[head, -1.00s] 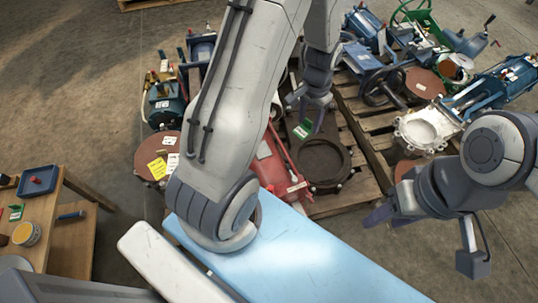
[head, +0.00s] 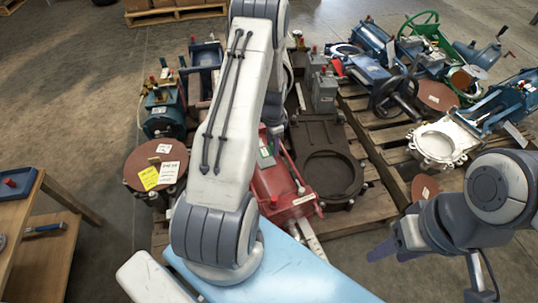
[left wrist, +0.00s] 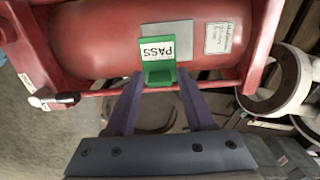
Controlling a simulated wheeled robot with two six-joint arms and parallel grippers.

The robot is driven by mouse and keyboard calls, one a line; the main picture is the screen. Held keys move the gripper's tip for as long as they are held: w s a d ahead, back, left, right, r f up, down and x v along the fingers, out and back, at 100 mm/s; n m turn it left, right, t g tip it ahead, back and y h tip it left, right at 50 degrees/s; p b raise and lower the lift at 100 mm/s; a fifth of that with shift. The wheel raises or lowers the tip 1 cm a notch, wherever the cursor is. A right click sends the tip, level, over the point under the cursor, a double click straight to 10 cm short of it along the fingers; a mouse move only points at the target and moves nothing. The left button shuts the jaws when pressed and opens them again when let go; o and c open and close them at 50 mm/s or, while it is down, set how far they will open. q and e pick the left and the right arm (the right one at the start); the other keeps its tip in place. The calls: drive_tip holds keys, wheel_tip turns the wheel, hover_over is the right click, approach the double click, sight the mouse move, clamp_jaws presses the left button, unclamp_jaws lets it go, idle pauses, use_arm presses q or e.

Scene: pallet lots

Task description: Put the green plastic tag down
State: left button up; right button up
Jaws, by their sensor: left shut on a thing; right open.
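The green plastic tag (left wrist: 158,72) carries a white PASS label and shows in the left wrist view between my left gripper's fingertips (left wrist: 160,84). My left gripper is shut on it. The tag is in front of a red cylinder (left wrist: 95,45) in a red frame; I cannot tell whether it touches. In the head view, my left arm hides the left gripper; a small green and white patch (head: 265,153) shows on the red unit (head: 283,190), beside the arm. My right gripper (head: 428,272) is open and empty at the lower right.
A brown plate with a round opening (head: 325,172) lies right of the red unit. A brown round cover (head: 157,168) with yellow and white tags stands left. More valves and a handwheel (head: 393,94) crowd the pallets. A wooden table (head: 22,215) is at the left edge.

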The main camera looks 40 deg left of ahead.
sight(269, 147)
use_arm(q)
drive_tip(key=shift+w+a+f, duration=0.1)
drive_tip(key=shift+a+f, duration=0.45)
drive_tip(key=shift+a, duration=0.25)
drive_tip(key=shift+f+b, duration=1.05)
drive_tip(key=shift+f, duration=0.9)
drive_tip(key=shift+f, duration=0.1)
drive_tip(key=shift+f, duration=0.1)
drive_tip(key=o, duration=1.3)
wheel_tip(269, 147, up, 12)
drive_tip(key=p, duration=0.5)
drive_tip(key=shift+r, duration=0.25)
